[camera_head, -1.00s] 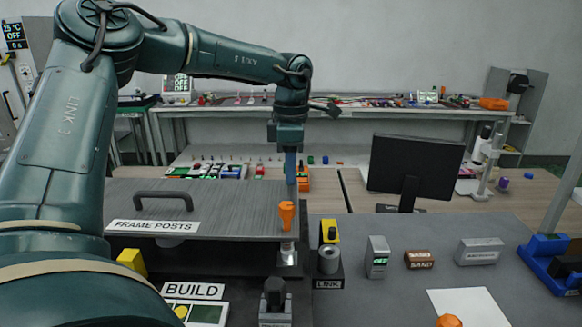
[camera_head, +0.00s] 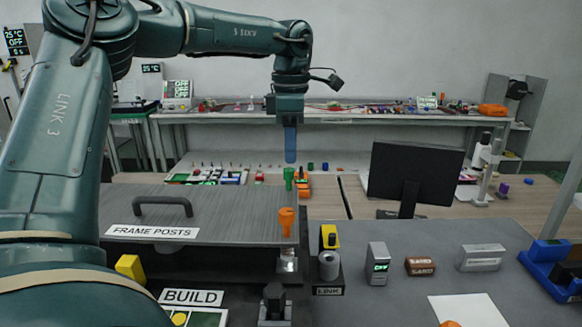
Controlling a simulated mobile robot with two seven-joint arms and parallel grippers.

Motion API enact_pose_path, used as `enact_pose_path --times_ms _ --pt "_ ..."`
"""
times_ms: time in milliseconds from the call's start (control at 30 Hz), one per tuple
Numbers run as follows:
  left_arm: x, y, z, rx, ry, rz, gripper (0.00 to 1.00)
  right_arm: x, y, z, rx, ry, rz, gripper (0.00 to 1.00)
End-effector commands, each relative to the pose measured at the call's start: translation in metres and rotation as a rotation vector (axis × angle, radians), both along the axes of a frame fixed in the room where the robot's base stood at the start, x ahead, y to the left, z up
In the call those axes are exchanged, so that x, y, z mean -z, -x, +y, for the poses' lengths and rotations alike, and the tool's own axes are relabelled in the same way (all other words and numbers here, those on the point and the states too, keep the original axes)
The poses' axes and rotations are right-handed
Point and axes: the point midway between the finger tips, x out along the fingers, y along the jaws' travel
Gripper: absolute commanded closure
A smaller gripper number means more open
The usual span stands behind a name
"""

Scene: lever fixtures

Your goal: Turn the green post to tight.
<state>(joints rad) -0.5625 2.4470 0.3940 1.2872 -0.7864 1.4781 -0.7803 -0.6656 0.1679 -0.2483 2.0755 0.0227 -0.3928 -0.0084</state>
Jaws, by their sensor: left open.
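The green post (camera_head: 289,178) stands upright at the far right edge of the grey box labelled "FRAME POSTS" (camera_head: 225,203). An orange post (camera_head: 287,221) stands nearer to me at the same side of the box. My left gripper (camera_head: 290,158) points straight down just above the green post, apart from it. Its blue fingers are seen edge-on and are open, with nothing held. The markings for tight on the green post are too small to read. My right gripper is not in view.
A dark handle (camera_head: 163,206) rises from the box lid. A yellow-topped fixture labelled "LINK" (camera_head: 329,265), a small display block (camera_head: 377,264) and a brown block (camera_head: 420,266) stand to the right. A black monitor (camera_head: 415,170) stands further back. The mat between the blocks is clear.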

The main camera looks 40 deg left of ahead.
Motion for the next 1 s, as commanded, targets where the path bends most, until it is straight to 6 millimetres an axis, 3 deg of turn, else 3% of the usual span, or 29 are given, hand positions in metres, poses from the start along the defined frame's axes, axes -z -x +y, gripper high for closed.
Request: enact_pose_path --times_ms 100,333,1000 --pt "-0.029 -0.001 0.000 0.000 -0.001 -0.004 0.58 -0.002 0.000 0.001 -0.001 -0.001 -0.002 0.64" --pt "-0.061 0.000 0.000 0.001 0.000 -0.001 0.58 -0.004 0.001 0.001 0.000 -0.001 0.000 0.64" --pt "-0.068 0.000 0.000 0.002 0.001 -0.001 0.58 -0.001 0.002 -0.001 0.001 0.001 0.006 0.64"
